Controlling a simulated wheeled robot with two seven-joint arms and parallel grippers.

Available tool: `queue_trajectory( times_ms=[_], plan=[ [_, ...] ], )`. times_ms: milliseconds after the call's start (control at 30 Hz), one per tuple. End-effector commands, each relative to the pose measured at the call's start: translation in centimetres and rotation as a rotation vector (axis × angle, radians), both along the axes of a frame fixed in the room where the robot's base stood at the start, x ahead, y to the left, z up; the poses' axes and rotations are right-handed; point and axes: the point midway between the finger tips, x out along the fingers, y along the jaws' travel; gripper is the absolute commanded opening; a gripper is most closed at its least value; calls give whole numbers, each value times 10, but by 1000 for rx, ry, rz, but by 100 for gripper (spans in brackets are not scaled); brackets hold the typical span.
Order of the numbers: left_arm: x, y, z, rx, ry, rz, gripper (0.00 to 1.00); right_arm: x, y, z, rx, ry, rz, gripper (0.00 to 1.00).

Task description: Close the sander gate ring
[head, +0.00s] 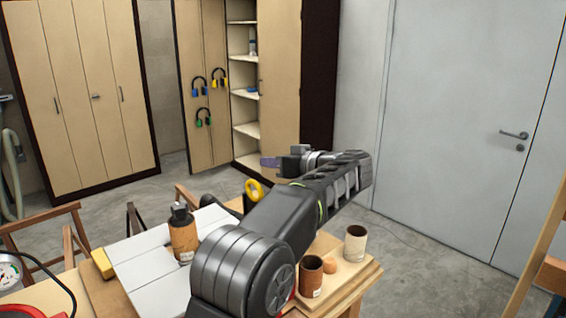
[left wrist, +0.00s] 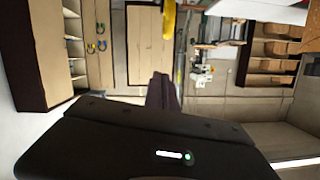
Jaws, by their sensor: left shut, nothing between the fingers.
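I cannot make out the sander or its gate ring for certain in either view. A small yellow ring-shaped thing (head: 254,190) shows behind my left arm in the head view; I cannot tell whether it is the gate ring. My left gripper (head: 268,162) points left above and beyond the bench, with nothing in it. In the left wrist view its dark fingers (left wrist: 163,92) are shut together. A yellow upright strip (left wrist: 168,20) lies beyond them there, apart from them. My left arm hides part of the bench. My right gripper is in neither view.
Two brown cups (head: 311,277) (head: 355,245) stand on a wooden board (head: 372,273) right of my arm. A hose (head: 13,165) hangs at far left. Open floor lies before the cabinets (head: 80,90) and grey door (head: 455,130).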

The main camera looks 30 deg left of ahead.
Motion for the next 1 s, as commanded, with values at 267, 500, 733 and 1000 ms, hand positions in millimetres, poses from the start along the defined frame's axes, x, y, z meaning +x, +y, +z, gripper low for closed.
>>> queue_trajectory(
  times_ms=[267, 500, 733, 1000],
  plan=[
    [4, 31, -27, 1, 5, -2, 0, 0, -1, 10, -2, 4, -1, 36],
    [0, 32, -45, 1, 0, 0, 0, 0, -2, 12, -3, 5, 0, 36],
    [0, 32, -47, 1, -1, 0, 0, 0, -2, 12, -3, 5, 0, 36],
    [-9, 33, -54, -1, 0, 1, 0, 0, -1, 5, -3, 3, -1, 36]
  ],
)
